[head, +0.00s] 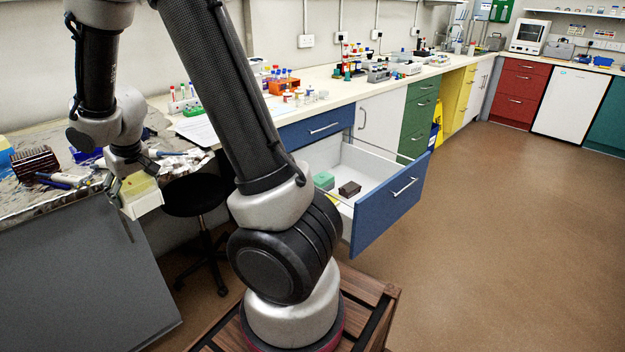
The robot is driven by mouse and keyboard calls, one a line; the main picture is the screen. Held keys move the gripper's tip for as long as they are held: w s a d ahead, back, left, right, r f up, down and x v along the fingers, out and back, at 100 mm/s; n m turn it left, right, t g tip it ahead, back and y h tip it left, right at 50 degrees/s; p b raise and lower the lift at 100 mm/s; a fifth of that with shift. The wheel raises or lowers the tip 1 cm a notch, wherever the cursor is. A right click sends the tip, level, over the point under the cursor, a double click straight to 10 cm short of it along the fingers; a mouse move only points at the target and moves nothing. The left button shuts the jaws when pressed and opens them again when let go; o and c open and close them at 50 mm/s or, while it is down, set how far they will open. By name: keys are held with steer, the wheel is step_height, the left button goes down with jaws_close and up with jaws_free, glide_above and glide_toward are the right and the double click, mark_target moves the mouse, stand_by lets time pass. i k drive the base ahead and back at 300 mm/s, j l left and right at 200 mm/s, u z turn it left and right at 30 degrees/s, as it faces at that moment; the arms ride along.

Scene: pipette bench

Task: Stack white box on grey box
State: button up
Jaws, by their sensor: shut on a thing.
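My gripper (130,186) is at the left, in front of the cluttered bench edge. It is shut on a white box (146,204), which looks cream with a yellowish-green upper part and hangs slightly tilted above the floor. No plainly grey box shows. A dark brownish-grey box (349,188) lies in the open drawer (376,167), well to the right of my gripper; I cannot tell whether it is the grey box. A green box (324,180) lies just left of it.
The blue-fronted drawer (392,203) sticks out from the bench. A black stool (195,195) stands between the white box and the drawer. The left bench (35,203) holds pipettes and a dark rack (35,163). The floor (500,220) at right is clear.

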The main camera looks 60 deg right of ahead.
mark_target(322, 177)
steer(key=k+z, duration=0.3)
steer(key=k+l+z, duration=0.1)
steer(key=z, duration=0.25)
steer(key=i+z, duration=0.15)
steer(key=z, duration=1.3)
steer(key=i+j, duration=0.25)
steer(key=j, duration=0.15)
steer(key=i+j, duration=0.25)
steer(key=i+j+z, duration=0.1)
steer(key=i+j, duration=0.15)
steer(key=j, duration=0.25)
steer(key=i+j, duration=0.2)
steer(key=j, duration=0.2)
steer(key=i+j, duration=0.25)
steer(key=j, duration=0.15)
